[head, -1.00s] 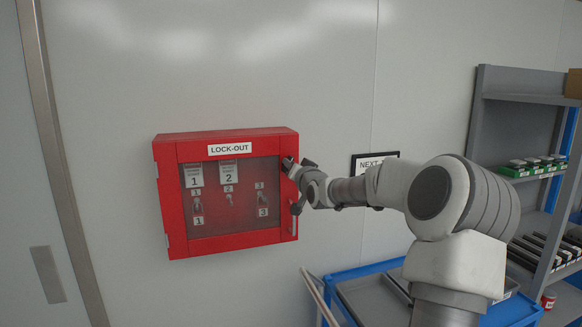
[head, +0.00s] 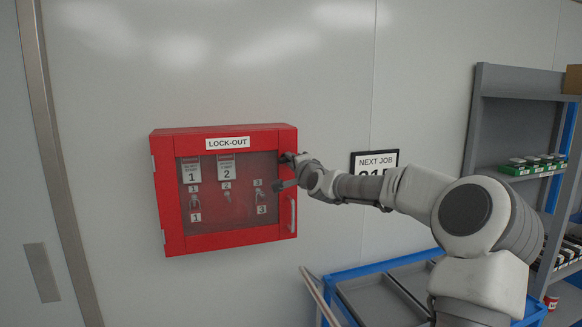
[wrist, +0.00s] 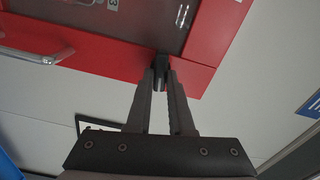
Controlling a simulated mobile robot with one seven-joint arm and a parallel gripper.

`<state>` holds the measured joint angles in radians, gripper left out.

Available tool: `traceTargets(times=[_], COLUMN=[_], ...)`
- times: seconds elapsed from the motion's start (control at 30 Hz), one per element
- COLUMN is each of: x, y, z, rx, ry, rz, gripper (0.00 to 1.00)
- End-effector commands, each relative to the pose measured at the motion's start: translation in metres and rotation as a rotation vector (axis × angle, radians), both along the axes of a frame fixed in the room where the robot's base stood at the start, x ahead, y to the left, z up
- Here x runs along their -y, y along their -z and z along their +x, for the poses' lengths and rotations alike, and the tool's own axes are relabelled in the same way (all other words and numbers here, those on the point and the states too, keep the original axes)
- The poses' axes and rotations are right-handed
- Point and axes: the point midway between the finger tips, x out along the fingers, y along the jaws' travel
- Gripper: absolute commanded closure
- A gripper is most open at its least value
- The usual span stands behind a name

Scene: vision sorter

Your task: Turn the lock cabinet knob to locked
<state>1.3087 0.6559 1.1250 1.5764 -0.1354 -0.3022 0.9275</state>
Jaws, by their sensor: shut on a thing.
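The red lock-out cabinet (head: 220,241) hangs on the wall with its windowed door shut. In the head view my gripper (head: 283,172) is at the upper right of the door frame and hides the knob there. In the wrist view my gripper (wrist: 161,78) is shut on a small dark knob (wrist: 161,62) on the cabinet's red frame (wrist: 120,62). Whether the knob stands at locked or unlocked cannot be read. The silver door handle (head: 292,213) is below my gripper and apart from it.
Numbered tags, keys and padlocks hang behind the window. A NEXT JOB sign (head: 375,162) is on the wall behind my arm. A blue-edged cart (head: 345,272) with grey trays stands below, and a grey shelf (head: 525,98) is at the right.

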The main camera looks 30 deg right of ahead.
Motion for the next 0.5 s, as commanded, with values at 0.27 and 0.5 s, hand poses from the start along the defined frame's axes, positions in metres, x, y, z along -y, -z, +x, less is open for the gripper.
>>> traceTargets(times=[0.27,0.5], x=[-0.0004,-0.0006], y=[0.0022,0.0014], z=[0.0,0.0001], rx=[0.023,0.028], ry=[-0.001,-0.002], rz=[0.102,0.129], gripper=[1.0,1.0])
